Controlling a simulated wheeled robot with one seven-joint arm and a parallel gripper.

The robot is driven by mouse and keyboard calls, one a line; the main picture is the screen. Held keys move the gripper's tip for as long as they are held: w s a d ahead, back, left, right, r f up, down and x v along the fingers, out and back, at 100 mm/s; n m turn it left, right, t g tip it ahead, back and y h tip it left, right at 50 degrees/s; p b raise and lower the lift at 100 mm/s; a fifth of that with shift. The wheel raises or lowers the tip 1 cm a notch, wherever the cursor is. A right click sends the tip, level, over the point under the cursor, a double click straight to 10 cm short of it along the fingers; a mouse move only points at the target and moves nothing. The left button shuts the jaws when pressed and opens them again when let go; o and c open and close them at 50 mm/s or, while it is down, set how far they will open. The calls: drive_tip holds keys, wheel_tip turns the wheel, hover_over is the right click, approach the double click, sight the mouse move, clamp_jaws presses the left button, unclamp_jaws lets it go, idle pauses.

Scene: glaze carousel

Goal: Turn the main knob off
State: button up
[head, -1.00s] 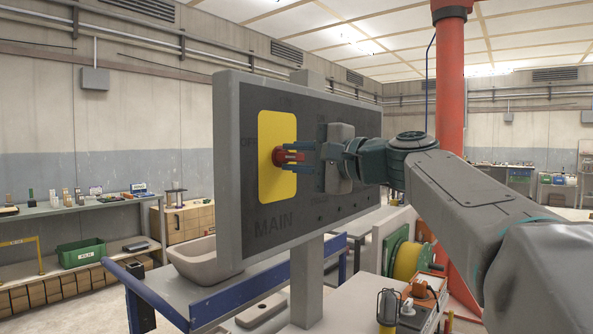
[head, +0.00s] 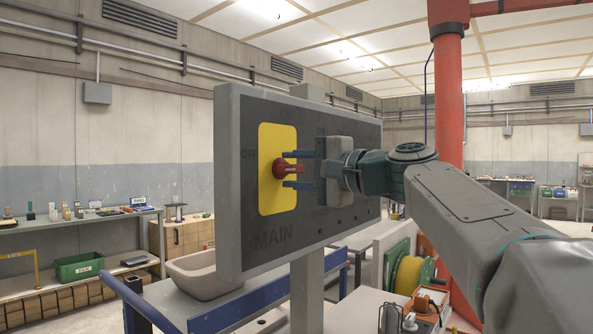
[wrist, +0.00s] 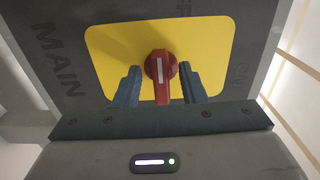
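The main knob (head: 287,169) is a red rotary handle with a white line, on a yellow plate (head: 278,201) on a dark upright panel. "MAIN" is lettered below the plate; "OFF" seems to be lettered at its left. In the head view the handle lies roughly level. My gripper (head: 291,170) is open, with one finger above the knob and one below. In the wrist view the red knob (wrist: 161,82) stands between the two fingers (wrist: 161,72), with a gap on each side. The white line runs along the length of the handle.
The panel's grey frame (head: 228,180) stands on a post (head: 306,290). A blue-edged bench (head: 235,308) with a grey basin (head: 197,277) is below left. A red column (head: 450,100) and a yellow hose reel (head: 407,274) are to the right.

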drive_tip(key=v, duration=1.3)
drive_tip(key=shift+s+d+b, duration=0.25)
drive_tip(key=shift+d+b, duration=0.05)
drive_tip(key=shift+b, duration=0.05)
